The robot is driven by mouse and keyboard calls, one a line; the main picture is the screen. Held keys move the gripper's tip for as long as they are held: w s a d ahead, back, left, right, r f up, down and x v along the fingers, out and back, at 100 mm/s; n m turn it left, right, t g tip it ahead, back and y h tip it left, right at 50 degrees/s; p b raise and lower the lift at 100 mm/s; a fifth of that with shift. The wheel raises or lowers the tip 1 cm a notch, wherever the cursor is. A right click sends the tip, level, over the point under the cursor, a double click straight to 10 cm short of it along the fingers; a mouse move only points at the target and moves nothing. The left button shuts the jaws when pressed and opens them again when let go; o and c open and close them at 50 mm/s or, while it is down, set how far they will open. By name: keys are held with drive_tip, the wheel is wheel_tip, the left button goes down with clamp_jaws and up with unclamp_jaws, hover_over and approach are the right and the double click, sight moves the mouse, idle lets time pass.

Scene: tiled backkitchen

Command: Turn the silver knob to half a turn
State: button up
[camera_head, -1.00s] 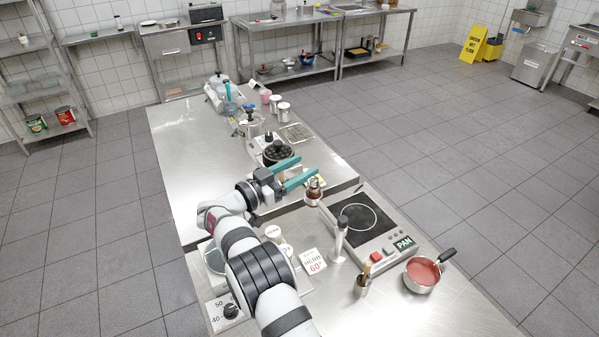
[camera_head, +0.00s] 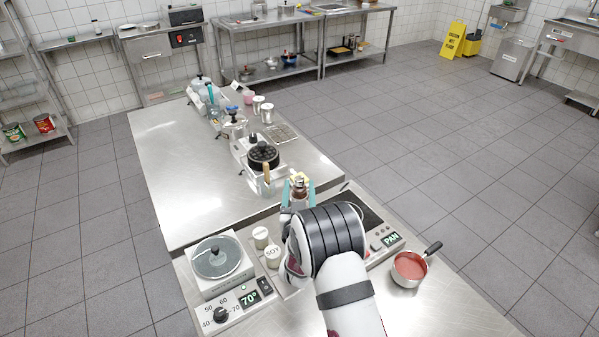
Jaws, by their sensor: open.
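I cannot make out a silver knob for certain. A dark knob (camera_head: 220,314) with a scale of 40 to 70 sits on the front of the left appliance (camera_head: 190,285), beside a display (camera_head: 250,299) reading 70°. My gripper (camera_head: 298,190) is open, its two teal fingers apart over the gap between the two counters. A small brown bottle (camera_head: 299,187) shows between the fingers; I cannot tell whether it is truly between them or beyond. My arm hides much of the hotplate (camera_head: 371,218) and its surroundings, so any knob there is covered.
Two white-lidded jars, one marked SOY (camera_head: 273,256), stand left of my arm. A saucepan of red sauce (camera_head: 409,268) is at the right, near the PAN display (camera_head: 391,239). A dark-topped pot (camera_head: 263,157) and canisters (camera_head: 266,111) stand on the far counter (camera_head: 165,180), whose left part is clear.

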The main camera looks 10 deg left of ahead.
sight(299, 177)
drive_tip(key=x, duration=0.6)
drive_tip(key=shift+w, duration=0.25)
drive_tip(key=shift+c, duration=0.2)
clamp_jaws()
